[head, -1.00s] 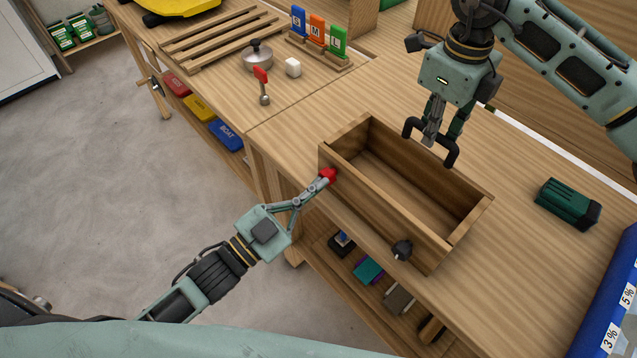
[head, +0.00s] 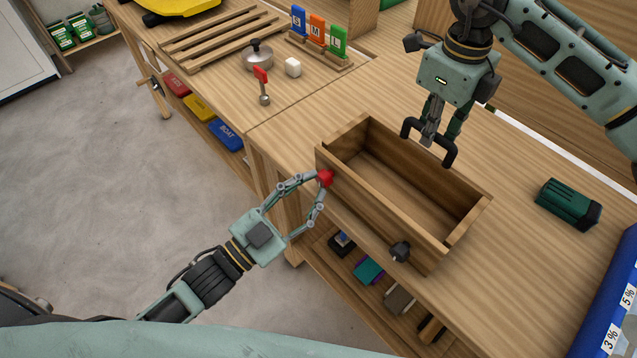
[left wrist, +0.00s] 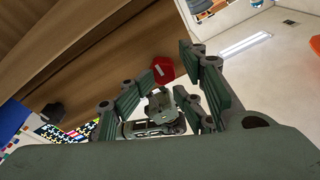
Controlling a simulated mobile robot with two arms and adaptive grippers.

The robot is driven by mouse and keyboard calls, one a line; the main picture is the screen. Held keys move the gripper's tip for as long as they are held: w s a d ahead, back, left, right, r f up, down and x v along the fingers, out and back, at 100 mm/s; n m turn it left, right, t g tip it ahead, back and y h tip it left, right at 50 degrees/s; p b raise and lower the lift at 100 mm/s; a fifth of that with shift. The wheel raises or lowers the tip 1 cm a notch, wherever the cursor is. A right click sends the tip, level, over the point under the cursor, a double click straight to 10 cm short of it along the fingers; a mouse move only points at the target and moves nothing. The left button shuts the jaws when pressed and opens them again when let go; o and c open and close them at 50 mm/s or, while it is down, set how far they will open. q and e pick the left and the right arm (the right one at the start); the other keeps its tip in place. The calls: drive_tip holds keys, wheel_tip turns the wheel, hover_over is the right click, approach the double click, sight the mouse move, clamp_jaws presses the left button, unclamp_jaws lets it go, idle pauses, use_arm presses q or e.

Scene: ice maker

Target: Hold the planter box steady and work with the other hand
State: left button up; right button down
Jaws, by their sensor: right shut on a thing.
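The wooden planter box (head: 385,222) stands open and empty at the bench's front edge. A red knob (head: 325,178) is on the left part of its front wall, and a dark knob (head: 400,250) is on the right part. My left gripper (head: 313,192) is open at the red knob, its fingers spread apart. In the left wrist view the red knob (left wrist: 163,70) shows by the open fingers; I cannot tell whether they touch it.
A green block-like tool (head: 568,204) lies right of the box, and a blue bin (head: 612,310) is at the lower right. A shelf below holds several items.

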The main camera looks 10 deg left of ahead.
use_arm(q)
drive_tip(key=shift+v, duration=2.5)
drive_tip(key=v, duration=0.7)
drive_tip(key=x, duration=1.3)
drive_tip(key=shift+w+f, duration=0.1)
drive_tip(key=shift+a, duration=0.1)
clamp_jaws()
